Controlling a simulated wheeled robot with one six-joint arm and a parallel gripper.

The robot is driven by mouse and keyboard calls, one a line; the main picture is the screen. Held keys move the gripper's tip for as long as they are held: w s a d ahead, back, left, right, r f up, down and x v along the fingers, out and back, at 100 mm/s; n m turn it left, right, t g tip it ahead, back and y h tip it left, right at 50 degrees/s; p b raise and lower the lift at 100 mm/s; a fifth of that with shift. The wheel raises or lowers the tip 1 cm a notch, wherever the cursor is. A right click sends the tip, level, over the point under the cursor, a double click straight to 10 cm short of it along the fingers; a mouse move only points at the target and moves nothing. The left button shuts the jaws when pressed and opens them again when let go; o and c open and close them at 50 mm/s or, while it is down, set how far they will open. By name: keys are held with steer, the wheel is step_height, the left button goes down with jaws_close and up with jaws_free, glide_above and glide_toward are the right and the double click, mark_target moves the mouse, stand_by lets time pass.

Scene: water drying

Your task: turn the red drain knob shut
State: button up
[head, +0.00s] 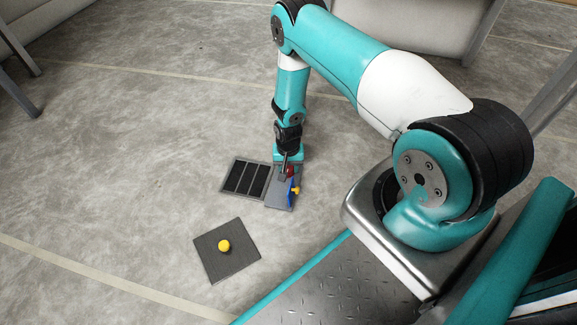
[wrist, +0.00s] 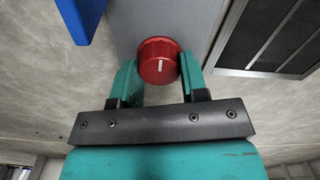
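The red drain knob (wrist: 158,50) is a round ribbed dial on a grey panel (wrist: 195,18). A white pointer mark on it runs nearly straight up and down in the wrist view. My gripper (wrist: 159,75) has one teal finger on each side of the knob, with no clear gap, so it looks shut on it. In the head view my gripper (head: 288,165) points down over the panel (head: 278,201), and the knob (head: 290,171) shows only as a small red patch, partly hidden.
A dark slotted grate (head: 246,179) lies left of the panel; it also fills the upper right of the wrist view (wrist: 270,40). A blue part (head: 291,193) with a yellow piece (head: 296,190) stands on the panel. A dark square mat (head: 220,266) holds a yellow knob (head: 224,245). Open floor surrounds these.

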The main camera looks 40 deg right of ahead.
steer(key=c, duration=0.3)
steer(key=n+p, duration=0.2)
steer(key=n, duration=0.1)
steer(key=shift+r+n, duration=0.15)
steer(key=shift+n, duration=0.25)
steer(key=n+p, duration=0.1)
steer(key=n, duration=0.3)
steer(key=shift+w+a+n, duration=0.1)
steer(key=shift+n, duration=0.2)
steer(key=n+p, duration=0.1)
steer(key=n, duration=0.4)
steer(key=shift+p, duration=0.35)
steer(key=shift+n+p, duration=0.3)
steer(key=shift+n, duration=2)
